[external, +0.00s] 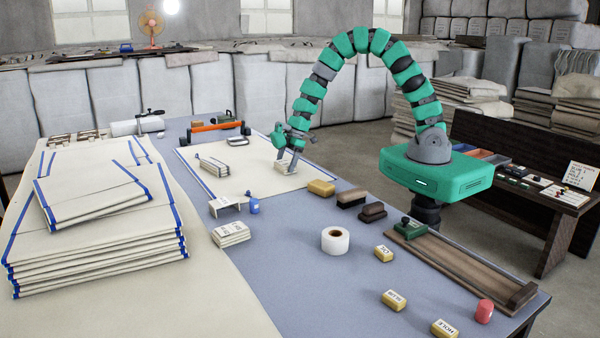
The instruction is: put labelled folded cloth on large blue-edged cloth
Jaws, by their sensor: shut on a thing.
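My gripper (289,164) points down over the right part of the large blue-edged cloth (250,183), which lies flat on the table. It is shut on a small pale folded cloth (284,168) at or just above that cloth's surface. I cannot tell whether it touches, and its label is too small to read. A small stack of folded cloths (213,166) lies on the left part of the blue-edged cloth. Another small folded stack with dark lettering (231,235) lies on the bare table in front.
A large stack of blue-edged cloths (100,240) fills the left side. A yellow block (321,188), dark brushes (351,198), a white tape roll (335,240) and a blue bottle (254,206) stand near the cloth's front edge. An orange-handled tool (217,126) lies behind.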

